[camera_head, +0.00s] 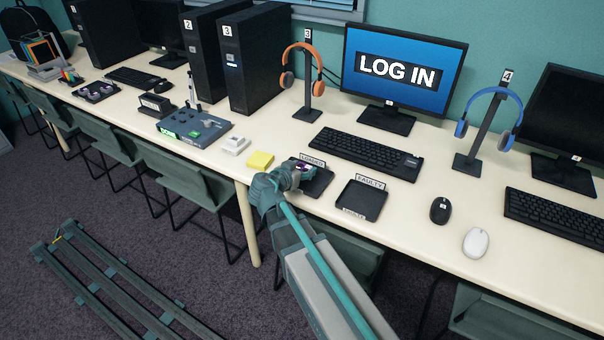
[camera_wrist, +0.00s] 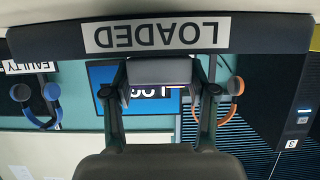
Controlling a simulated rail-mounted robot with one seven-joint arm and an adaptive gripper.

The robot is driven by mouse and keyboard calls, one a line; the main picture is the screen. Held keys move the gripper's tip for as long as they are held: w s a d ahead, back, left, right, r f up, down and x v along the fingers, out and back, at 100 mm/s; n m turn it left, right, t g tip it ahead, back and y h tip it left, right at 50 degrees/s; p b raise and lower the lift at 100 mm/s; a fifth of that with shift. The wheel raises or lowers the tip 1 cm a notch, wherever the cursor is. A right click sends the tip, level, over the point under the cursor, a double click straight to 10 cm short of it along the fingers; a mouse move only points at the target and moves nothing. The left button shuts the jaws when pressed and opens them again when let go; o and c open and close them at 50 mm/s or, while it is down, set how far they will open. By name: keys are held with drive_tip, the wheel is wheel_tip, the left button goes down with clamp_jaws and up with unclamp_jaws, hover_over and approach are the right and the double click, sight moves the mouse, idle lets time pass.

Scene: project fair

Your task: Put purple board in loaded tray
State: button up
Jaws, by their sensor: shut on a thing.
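My gripper (camera_head: 300,173) is over the dark tray with the LOADED label (camera_head: 318,187). It is shut on the purple board (camera_head: 304,168), of which only a small purple part shows between the fingers in the head view. In the wrist view the picture is upside down; the fingers (camera_wrist: 158,95) hold a grey-purple piece (camera_wrist: 158,71) between them. The LOADED label (camera_wrist: 155,34) spans the top of that view, close to the held piece. I cannot tell whether the board touches the tray floor.
A tray labelled FAULTY (camera_head: 361,201) stands just right of the loaded tray. A yellow block (camera_head: 260,160) and a white box (camera_head: 236,145) lie to the left. A keyboard (camera_head: 367,152) and headphone stand (camera_head: 308,112) are behind. Mice (camera_head: 440,210) lie to the right.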

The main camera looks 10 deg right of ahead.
drive_tip(key=shift+f, duration=0.95)
drive_tip(key=shift+f+b, duration=0.2)
drive_tip(key=shift+b, duration=0.1)
drive_tip(key=o, duration=1.2)
drive_tip(key=shift+r, duration=0.1)
drive_tip(key=shift+r+p, duration=0.15)
drive_tip(key=shift+p, duration=0.2)
drive_tip(key=b+v, duration=0.1)
drive_tip(key=v, duration=1.1)
drive_tip(key=shift+a, duration=0.1)
